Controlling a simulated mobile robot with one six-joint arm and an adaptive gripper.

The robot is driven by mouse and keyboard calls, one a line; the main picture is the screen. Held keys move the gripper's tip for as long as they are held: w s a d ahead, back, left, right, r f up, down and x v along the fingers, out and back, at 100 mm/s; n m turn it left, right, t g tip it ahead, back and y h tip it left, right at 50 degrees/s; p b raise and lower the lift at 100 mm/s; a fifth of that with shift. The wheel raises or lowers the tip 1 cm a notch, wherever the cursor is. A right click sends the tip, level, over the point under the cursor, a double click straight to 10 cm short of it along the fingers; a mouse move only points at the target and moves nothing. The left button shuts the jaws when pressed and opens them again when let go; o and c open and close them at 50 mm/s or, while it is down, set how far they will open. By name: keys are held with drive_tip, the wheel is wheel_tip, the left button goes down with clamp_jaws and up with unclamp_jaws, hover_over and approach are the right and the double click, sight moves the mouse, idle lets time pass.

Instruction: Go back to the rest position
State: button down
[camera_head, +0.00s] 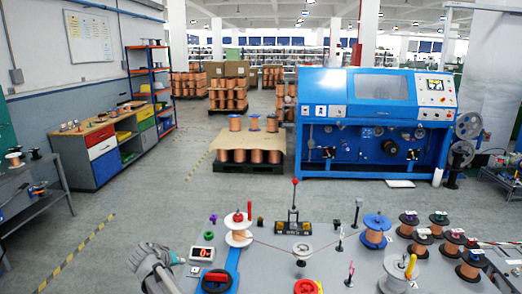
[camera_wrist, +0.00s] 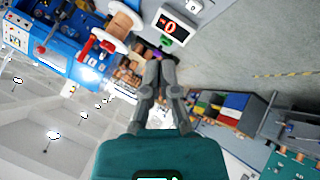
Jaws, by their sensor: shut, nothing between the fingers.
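My gripper (camera_wrist: 161,66) is shut and empty in the wrist view, its two grey fingers together. The wrist view is strongly tilted. In the head view, a grey part of my arm (camera_head: 153,262) shows at the bottom, left of the small display (camera_head: 202,254). The display also shows in the wrist view (camera_wrist: 173,26), beyond the fingertips. A white-flanged copper spool (camera_head: 239,232) stands right of the display. A wire runs from it past a small white pulley (camera_head: 302,251) toward a blue-flanged spool (camera_head: 375,231).
The grey worktable (camera_head: 262,272) carries several copper spools at the right and a red-and-black knob (camera_head: 216,281) in front. A blue machine (camera_head: 375,120) stands behind. A drawer workbench (camera_head: 108,150) is at the left. The floor (camera_head: 140,220) left of the table is clear.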

drive_tip(key=s+d+f+m+g+b, duration=0.1)
drive_tip(key=s+d+f+g+b, duration=0.1)
drive_tip(key=d, duration=1)
drive_tip(key=s+d+f+m+g+b, duration=0.1)
drive_tip(key=d+f, duration=0.5)
drive_tip(key=d, duration=0.6)
drive_tip(key=s+d+f+m+g+y+b, duration=0.1)
drive_tip(key=s+d+f+g+b, duration=0.2)
drive_tip(key=d, duration=0.9)
drive_tip(key=shift+s+d+f+g+b, duration=0.15)
drive_tip(key=shift+s+f+b, duration=0.25)
drive_tip(key=shift+s, duration=0.5)
drive_tip(key=shift+s+a+f+g+b, duration=0.1)
drive_tip(key=shift+s+f+g+b, duration=0.25)
drive_tip(key=shift+s, duration=0.55)
drive_tip(key=s+d+f+m+g+y+b, duration=0.1)
drive_tip(key=s+d+f+y+b, duration=0.15)
drive_tip(key=s+d, duration=0.5)
wheel_tip(320, 180, up, 11)
drive_tip(key=p, duration=1.2)
drive_tip(key=shift+d+r, duration=0.2)
drive_tip(key=shift+d, duration=0.2)
